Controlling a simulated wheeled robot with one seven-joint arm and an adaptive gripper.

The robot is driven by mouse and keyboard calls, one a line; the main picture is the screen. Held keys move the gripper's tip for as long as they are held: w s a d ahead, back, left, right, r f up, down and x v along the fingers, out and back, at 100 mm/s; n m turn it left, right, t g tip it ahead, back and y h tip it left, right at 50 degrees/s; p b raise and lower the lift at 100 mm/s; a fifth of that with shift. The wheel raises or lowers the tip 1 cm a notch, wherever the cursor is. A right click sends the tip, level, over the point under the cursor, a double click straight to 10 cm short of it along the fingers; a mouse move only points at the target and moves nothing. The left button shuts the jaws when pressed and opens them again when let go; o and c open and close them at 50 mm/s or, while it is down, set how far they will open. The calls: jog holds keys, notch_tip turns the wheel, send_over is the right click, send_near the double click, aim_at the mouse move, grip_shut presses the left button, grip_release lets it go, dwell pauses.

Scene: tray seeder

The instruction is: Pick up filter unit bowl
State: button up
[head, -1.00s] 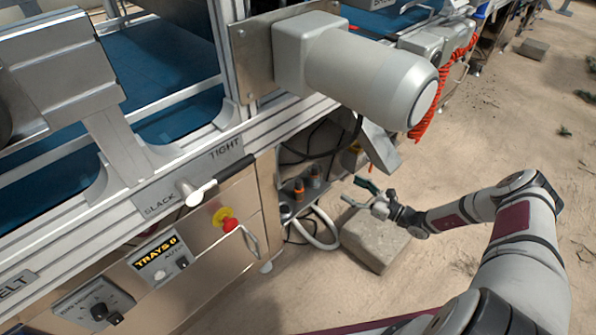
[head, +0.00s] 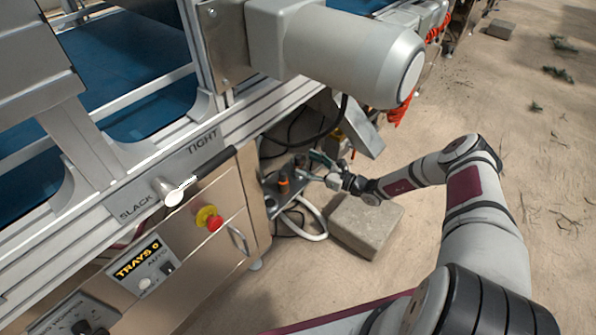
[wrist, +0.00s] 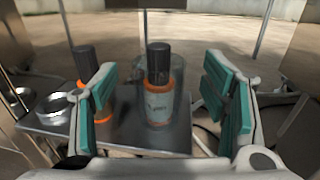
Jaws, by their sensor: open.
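In the wrist view a clear cylindrical bowl (wrist: 179,104) stands upright on a dark grey shelf (wrist: 140,139). A dark-capped bottle with an orange ring and a pale label (wrist: 157,85) shows through it; I cannot tell whether it is inside or behind. My gripper (wrist: 160,68) is open, its teal-padded fingers to the left and right of the bowl in this view, with visible gaps. In the head view my gripper (head: 318,166) is beside the shelf under the machine. The bowl is too small to make out there.
A second dark-capped, orange-ringed unit (wrist: 89,85) stands left of the bowl, partly behind the left finger. A round metal ring (wrist: 55,108) is farther left. A concrete block (head: 364,225) lies below my arm. Cables and a pale hose (head: 315,215) hang near the shelf.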

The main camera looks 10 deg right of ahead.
aim_at(298, 156)
jog(key=b+x, duration=0.1)
jog(key=x, duration=0.3)
jog(key=shift+a, duration=0.1)
jog(key=c, duration=1.3)
jog(key=shift+r, duration=0.15)
jog(key=shift+r+p, duration=0.85)
jog(key=shift+r, duration=0.75)
jog(key=s+d+p, duration=0.1)
jog(key=s+p, duration=0.1)
jog(key=s, duration=0.5)
jog(key=s+d+r+p, duration=0.1)
jog(key=s+d+p, duration=0.1)
jog(key=s, duration=0.6)
jog(key=shift+s+d+r+p, duration=0.25)
jog(key=shift+s+p, duration=0.05)
jog(key=shift+p, duration=0.4)
